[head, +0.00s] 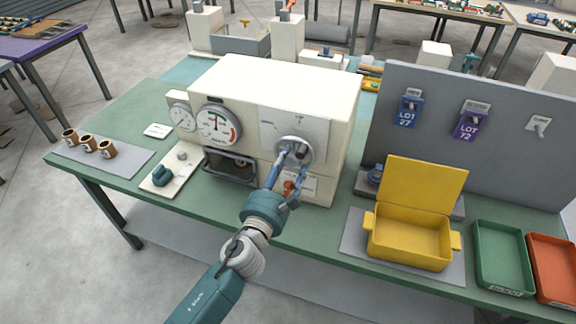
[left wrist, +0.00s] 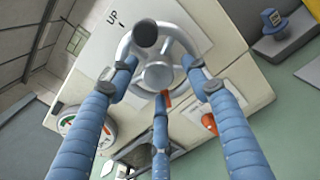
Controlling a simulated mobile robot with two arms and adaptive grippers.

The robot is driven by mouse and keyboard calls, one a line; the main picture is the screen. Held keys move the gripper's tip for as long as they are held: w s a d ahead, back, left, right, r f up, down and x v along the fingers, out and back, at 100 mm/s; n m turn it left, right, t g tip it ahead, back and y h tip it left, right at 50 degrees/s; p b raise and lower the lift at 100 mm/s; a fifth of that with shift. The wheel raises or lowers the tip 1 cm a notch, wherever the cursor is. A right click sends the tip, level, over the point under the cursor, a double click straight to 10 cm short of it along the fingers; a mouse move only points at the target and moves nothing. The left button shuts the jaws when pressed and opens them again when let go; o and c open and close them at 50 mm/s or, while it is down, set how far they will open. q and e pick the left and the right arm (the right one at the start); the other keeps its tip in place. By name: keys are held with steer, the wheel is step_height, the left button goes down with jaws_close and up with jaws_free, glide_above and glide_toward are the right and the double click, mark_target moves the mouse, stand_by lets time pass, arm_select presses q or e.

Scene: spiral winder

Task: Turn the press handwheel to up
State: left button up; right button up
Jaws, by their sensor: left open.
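The press handwheel (head: 297,140) is a grey ring on the front panel of the cream press. The left wrist view shows its rim, round hub (left wrist: 158,75) and dark knob (left wrist: 146,33). The knob sits at the top of the ring, beside the printed UP mark (left wrist: 112,18). My left gripper (head: 290,164) is at the wheel, its blue fingers spread open. In the left wrist view two fingertips are at the left and right of the rim and the third is below the hub. I cannot tell whether they touch. My right gripper is not in view.
The press (head: 262,85) stands on a green table with a round gauge (head: 218,124) left of the wheel. An orange-red part (head: 289,187) is below the wheel. An open yellow box (head: 410,240) and a grey upright board (head: 500,160) stand to the right.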

arm_select(q)
steer(key=c, duration=1.1)
steer(key=shift+s+f, duration=0.1)
steer(key=shift+f, duration=0.1)
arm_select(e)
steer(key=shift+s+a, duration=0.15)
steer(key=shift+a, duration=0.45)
